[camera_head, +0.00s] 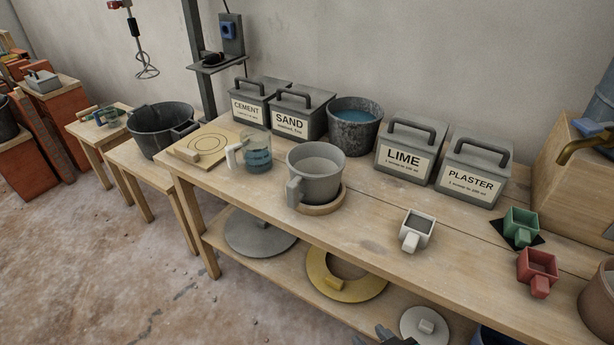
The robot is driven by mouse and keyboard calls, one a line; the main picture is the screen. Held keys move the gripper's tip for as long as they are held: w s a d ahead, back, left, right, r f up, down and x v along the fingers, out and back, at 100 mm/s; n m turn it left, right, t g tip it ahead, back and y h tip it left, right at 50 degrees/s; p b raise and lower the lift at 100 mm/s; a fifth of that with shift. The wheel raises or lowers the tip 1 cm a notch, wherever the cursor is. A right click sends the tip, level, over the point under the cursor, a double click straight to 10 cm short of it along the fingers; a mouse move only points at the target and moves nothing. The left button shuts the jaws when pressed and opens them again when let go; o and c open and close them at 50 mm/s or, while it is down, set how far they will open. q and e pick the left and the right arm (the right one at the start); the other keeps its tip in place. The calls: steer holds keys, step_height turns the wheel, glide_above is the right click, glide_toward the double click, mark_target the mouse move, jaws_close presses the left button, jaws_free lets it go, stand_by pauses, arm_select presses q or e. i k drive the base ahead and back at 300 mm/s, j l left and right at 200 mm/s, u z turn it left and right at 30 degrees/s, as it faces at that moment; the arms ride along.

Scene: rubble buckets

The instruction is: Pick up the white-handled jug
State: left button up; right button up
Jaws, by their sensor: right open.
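The white-handled jug (258,158) stands upright on the long wooden workbench (385,220). It is clear, with bluish contents low inside, and its white handle points left. It stands between a wooden board with drawn circles (204,145) and a grey handled bucket (316,178). A dark piece of my right gripper (390,336) just shows at the bottom edge, well in front of and below the jug and apart from it. The right gripper is open; most of it is cut off by the frame. My left gripper is out of view.
Close behind the jug stand boxes marked CEMENT (250,107) and SAND (292,118), and a speckled bucket of blue liquid (356,127). The grey bucket sits on a wooden ring (340,204). A white scoop (415,230) lies farther right. Bench space in front of the jug is clear.

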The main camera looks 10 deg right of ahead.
mark_target(255, 145)
steer(key=i+j, duration=0.3)
steer(key=j, duration=0.15)
steer(key=i+j, duration=0.65)
steer(key=j, duration=0.2)
